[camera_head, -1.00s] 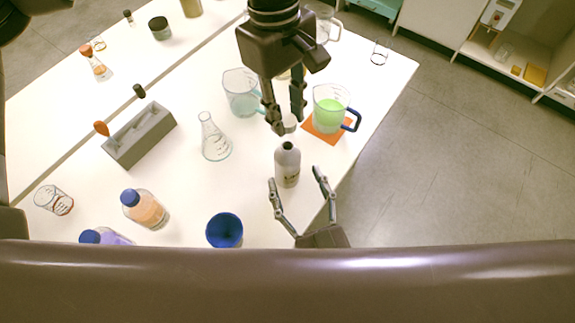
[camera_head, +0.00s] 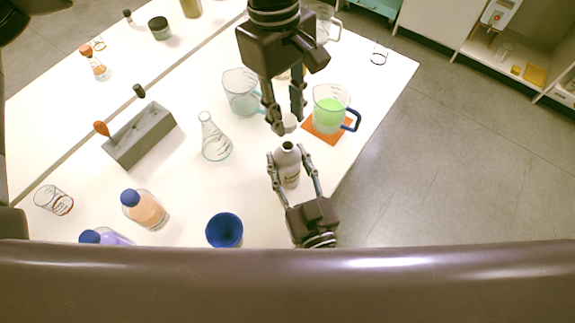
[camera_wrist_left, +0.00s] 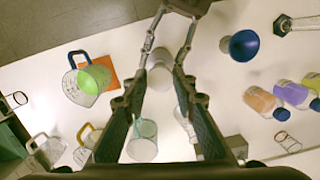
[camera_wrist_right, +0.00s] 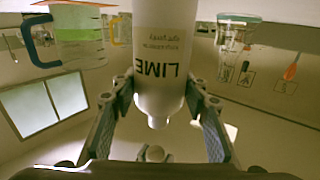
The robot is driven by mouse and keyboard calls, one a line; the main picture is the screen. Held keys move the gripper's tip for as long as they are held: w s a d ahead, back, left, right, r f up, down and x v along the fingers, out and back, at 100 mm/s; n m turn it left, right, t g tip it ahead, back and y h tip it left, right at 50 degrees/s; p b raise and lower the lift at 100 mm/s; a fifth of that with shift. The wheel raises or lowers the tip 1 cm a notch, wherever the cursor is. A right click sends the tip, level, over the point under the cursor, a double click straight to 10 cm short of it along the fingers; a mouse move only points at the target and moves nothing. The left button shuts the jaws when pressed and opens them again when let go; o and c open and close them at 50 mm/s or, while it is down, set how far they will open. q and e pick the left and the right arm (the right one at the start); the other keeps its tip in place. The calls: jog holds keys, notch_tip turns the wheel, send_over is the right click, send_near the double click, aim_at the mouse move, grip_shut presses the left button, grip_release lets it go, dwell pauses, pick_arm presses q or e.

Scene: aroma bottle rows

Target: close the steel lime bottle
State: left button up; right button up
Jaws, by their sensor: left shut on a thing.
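The steel lime bottle (camera_head: 290,174) stands upright on the white table, its neck uncapped. The right wrist view shows it upside down, with LIME on the body (camera_wrist_right: 160,50). My right gripper (camera_head: 288,160) is open, with one finger on each side of the bottle; narrow gaps seem to remain. My left gripper (camera_head: 286,122) is above and slightly behind the neck, shut on a small pale cap (camera_head: 290,123). The cap, apart from the neck, also shows in the right wrist view (camera_wrist_right: 154,153).
A beaker of green liquid (camera_head: 329,112) stands on an orange mat (camera_head: 314,132) right of my left gripper. A clear pitcher (camera_head: 241,95), flask (camera_head: 214,142) and blue cup (camera_head: 224,230) stand to the left. The table's right edge is close to the bottle.

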grip_shut()
pick_arm(q)
send_over(288, 146)
jog(key=shift+a+f, duration=0.1)
jog(key=shift+f, duration=2.4)
jog(key=shift+f, duration=0.1)
jog(key=shift+w+f, duration=0.1)
jog(key=shift+f, duration=0.7)
jog(key=shift+f, duration=0.55)
